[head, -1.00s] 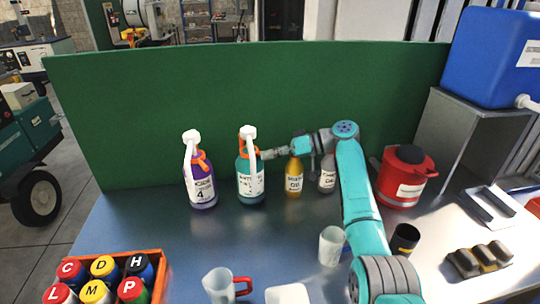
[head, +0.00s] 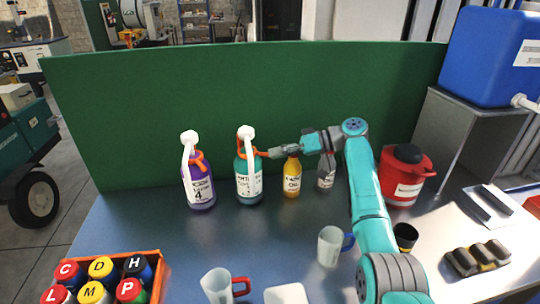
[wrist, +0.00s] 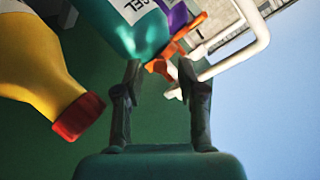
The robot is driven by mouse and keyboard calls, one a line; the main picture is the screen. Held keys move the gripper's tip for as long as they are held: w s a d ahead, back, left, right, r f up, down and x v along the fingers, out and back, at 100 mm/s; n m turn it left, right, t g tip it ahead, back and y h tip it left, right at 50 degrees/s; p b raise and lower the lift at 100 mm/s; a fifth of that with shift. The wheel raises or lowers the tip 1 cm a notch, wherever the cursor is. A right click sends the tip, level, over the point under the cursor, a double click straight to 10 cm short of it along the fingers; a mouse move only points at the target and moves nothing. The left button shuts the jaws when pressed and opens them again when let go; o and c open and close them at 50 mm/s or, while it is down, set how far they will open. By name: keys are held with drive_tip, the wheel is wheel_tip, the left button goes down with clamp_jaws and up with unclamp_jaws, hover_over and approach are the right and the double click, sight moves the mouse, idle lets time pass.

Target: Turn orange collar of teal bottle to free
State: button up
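The teal bottle (head: 249,186) stands upright with a white pump top. Its orange collar (head: 262,153) has an arm that sticks out to the right at the neck. My gripper (head: 268,152) is at the outer end of this arm. In the wrist view, the teal bottle (wrist: 140,28) is at the top. The orange arm (wrist: 163,69) shows between and just beyond the fingertips of my gripper (wrist: 160,72). The fingers are apart, with a gap between them. I cannot tell whether either finger touches the arm.
A purple bottle (head: 199,188) with an orange collar stands to the left. A yellow bottle (head: 292,180) stands close below my gripper, with a grey bottle (head: 326,176) to its right. A green panel (head: 130,110) stands behind. Mugs and a crate (head: 162,262) are nearer the front.

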drive_tip(key=v, duration=0.9)
drive_tip(key=shift+s, duration=0.1)
